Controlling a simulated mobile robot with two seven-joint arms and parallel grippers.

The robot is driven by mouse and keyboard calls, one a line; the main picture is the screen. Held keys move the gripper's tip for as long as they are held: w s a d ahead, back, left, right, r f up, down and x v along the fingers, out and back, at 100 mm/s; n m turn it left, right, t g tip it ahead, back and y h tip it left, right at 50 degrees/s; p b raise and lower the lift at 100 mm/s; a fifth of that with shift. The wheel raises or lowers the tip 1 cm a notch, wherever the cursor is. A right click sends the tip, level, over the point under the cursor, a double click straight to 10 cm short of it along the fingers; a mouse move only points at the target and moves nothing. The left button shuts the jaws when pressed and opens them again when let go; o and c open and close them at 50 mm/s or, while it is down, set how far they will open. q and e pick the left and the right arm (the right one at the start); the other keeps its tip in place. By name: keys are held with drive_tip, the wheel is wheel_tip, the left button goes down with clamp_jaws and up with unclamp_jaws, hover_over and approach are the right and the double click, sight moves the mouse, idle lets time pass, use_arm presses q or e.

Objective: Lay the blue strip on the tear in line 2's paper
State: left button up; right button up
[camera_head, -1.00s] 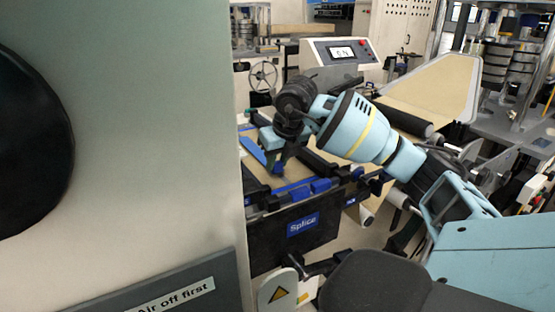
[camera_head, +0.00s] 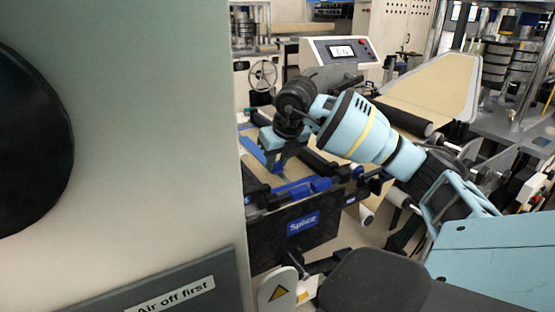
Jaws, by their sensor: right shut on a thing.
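My right gripper (camera_head: 279,168) reaches down over the splice table, which has a dark front with a blue "Splice" label (camera_head: 303,223). The grip itself is small and partly hidden, and I cannot tell whether the strip touches the paper. Another blue piece (camera_head: 253,149) lies slanted at the left of the table. The tear cannot be made out. My left gripper is not in view.
A large pale panel (camera_head: 140,130) with an "Air off first" sign (camera_head: 177,297) blocks the left side. A console with a display (camera_head: 342,51) stands behind the table. A wide brown paper web (camera_head: 435,88) runs at the back right.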

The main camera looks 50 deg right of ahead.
drive_tip(key=o, duration=0.9)
drive_tip(key=v, duration=0.7)
drive_tip(key=shift+s+r, duration=0.15)
drive_tip(key=shift+r, duration=0.25)
drive_tip(key=shift+f, duration=0.1)
